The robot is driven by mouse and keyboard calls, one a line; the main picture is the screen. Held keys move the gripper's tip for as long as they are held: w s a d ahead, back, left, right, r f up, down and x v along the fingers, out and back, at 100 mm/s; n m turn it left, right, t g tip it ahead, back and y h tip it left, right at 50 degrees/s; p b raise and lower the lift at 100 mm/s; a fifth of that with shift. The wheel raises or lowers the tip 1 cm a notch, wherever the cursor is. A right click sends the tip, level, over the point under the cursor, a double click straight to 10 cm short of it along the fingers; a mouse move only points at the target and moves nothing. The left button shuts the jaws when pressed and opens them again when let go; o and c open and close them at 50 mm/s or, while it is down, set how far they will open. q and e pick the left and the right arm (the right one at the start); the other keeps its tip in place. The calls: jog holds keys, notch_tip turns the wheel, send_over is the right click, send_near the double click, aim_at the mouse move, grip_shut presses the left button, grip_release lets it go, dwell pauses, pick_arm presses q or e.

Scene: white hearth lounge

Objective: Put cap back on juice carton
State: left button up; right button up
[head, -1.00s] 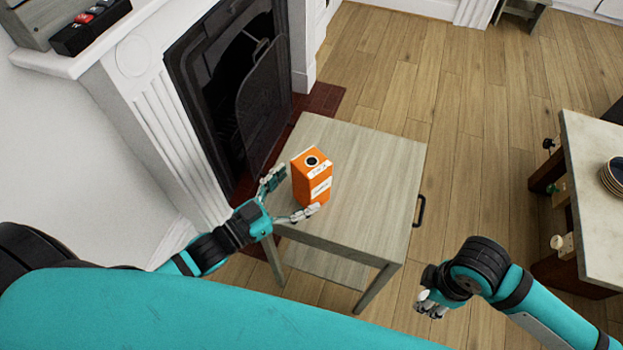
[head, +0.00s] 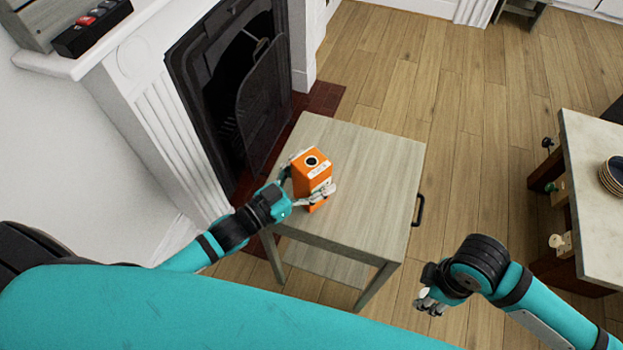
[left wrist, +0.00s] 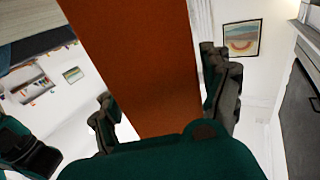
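An orange juice carton (head: 314,176) stands upright on the small grey wooden table (head: 372,165). A round dark spot with a pale rim shows on its top. I cannot make out a separate cap. My left gripper (head: 312,177) reaches in from the left with fingers on opposite sides of the carton. The carton also fills the middle of the left wrist view (left wrist: 150,60), between the fingers. Whether the fingers press on it is unclear. My right gripper (head: 432,303) is low at the right, away from the table, with its fingers hard to read.
A black fireplace (head: 235,90) with a white surround stands behind and left of the table. A pale counter (head: 598,190) with stacked plates (head: 614,175) is at the right. The right part of the tabletop is clear. Wooden floor lies open between table and counter.

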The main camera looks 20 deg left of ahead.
aim_at(312, 166)
pick_arm(q)
jog(key=c, duration=1.4)
jog(key=shift+r, duration=0.1)
jog(key=shift+r, duration=0.15)
jog(key=shift+r, duration=0.65)
notch_tip(312, 166, up, 2)
jog(key=shift+r, duration=0.1)
jog(key=s+d, duration=0.1)
jog(key=s, duration=0.4)
jog(key=s+d, duration=0.2)
jog(key=s, duration=0.3)
jog(key=s+d+r+b, duration=0.1)
jog(key=s, duration=0.4)
jog(key=shift+s+d+r, duration=0.1)
jog(key=shift+s+d, duration=0.1)
jog(key=shift+d, duration=0.05)
pick_arm(e)
jog(key=shift+f, duration=0.65)
pick_arm(q)
jog(key=o, duration=0.9)
jog(key=c, duration=1)
